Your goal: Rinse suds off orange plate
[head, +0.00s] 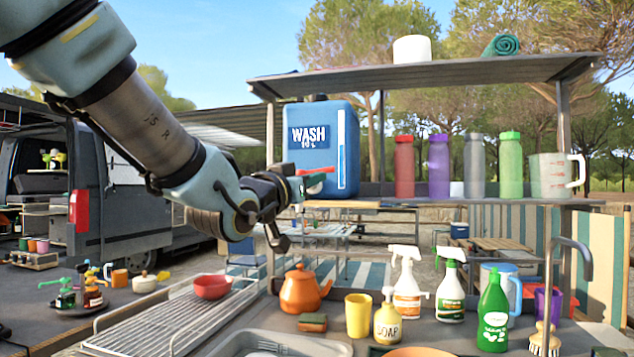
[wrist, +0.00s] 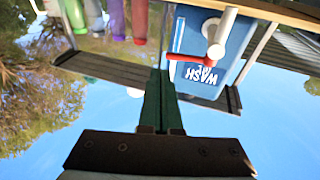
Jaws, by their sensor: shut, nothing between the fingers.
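An orange rim (head: 418,352), probably the orange plate, shows at the bottom edge of the head view, mostly cut off. No suds can be made out on it. The blue WASH water container (head: 345,145) stands on the shelf and also shows upside down in the wrist view (wrist: 235,45). Its tap has a red lever (wrist: 192,60) and a pale spout (wrist: 216,50). My gripper (head: 312,181) is raised in front of the tap, its dark green fingers (wrist: 160,75) shut and empty. The fingertips are close to the lever's end; I cannot tell whether they touch. No water stream is visible.
Several bottles (head: 438,165) and a measuring jug (head: 556,175) line the shelf right of the container. Below stand an orange teapot (head: 303,290), a yellow cup (head: 358,315), a soap bottle (head: 387,318) and spray bottles (head: 408,285). A drying rack (head: 170,325) lies left.

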